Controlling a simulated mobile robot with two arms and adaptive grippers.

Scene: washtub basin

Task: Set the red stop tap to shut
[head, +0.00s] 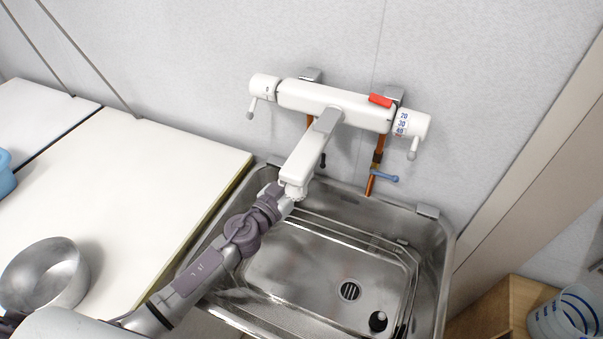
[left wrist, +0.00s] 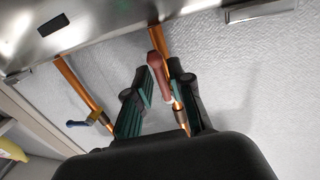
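The red stop tap's lever (left wrist: 158,75) shows in the left wrist view on a copper pipe (left wrist: 176,75), lying roughly along it. My left gripper (left wrist: 163,85) is open, with one finger on each side of the lever. I cannot tell whether either finger touches it. In the head view my left arm reaches over the steel basin (head: 428,240) to behind the white spout (head: 312,150). The red lever is hidden there, and most of the gripper too. My right gripper is not in view.
A blue lever (head: 384,178) sits on the other copper pipe and also shows in the left wrist view (left wrist: 76,124). The white mixer (head: 300,96) is on the wall above. A metal bowl (head: 45,277) stands on the left counter (head: 130,180).

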